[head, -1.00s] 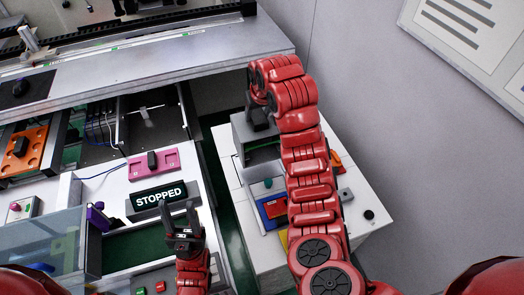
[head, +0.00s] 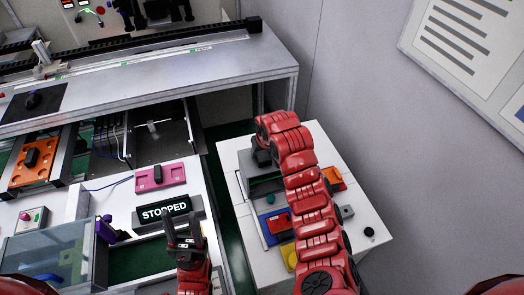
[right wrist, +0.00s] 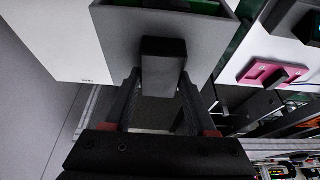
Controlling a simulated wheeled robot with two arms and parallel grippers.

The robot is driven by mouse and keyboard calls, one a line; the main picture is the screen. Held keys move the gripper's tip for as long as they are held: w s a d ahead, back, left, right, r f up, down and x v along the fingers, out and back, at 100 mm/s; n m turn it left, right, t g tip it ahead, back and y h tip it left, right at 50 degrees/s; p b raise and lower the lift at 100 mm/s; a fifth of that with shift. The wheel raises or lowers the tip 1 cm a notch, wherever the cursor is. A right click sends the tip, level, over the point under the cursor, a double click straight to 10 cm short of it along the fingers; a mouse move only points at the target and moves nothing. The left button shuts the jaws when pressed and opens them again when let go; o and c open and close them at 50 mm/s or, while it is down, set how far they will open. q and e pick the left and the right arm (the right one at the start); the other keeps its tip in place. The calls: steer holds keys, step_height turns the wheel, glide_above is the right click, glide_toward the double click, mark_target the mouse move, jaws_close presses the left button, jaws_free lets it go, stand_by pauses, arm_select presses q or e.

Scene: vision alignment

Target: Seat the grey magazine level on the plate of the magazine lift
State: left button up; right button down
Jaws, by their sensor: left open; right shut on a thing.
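The grey magazine (head: 246,164) is an open box with a green inside, over the white cabinet in the head view. In the right wrist view the magazine (right wrist: 112,33) has a black block-shaped handle (right wrist: 163,66) on its near face. My right gripper (head: 262,157) is shut on this handle, partly hidden by my arm. I cannot tell whether the magazine touches the cabinet. A dark bay with a metal plate (head: 172,150), possibly the magazine lift, lies left of it under the bench. My left gripper (head: 183,226) is open and empty, near the STOPPED display.
The white cabinet (head: 345,235) carries blue, red, orange and yellow parts. The STOPPED display (head: 163,212) and a pink plate with a black handle (head: 160,177) lie left of a gap. An orange plate (head: 33,160) is far left. The grey bench (head: 220,85) overhangs the bay.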

steer(key=shift+c, duration=1)
jaws_free()
steer(key=shift+r, duration=0.1)
steer(key=b+v, duration=0.2)
steer(key=v, duration=0.3)
steer(key=shift+r, duration=0.2)
steer(key=p+v, duration=0.2)
steer(key=v, duration=0.4)
steer(key=shift+s+r, duration=0.25)
steer(key=shift+d, duration=0.1)
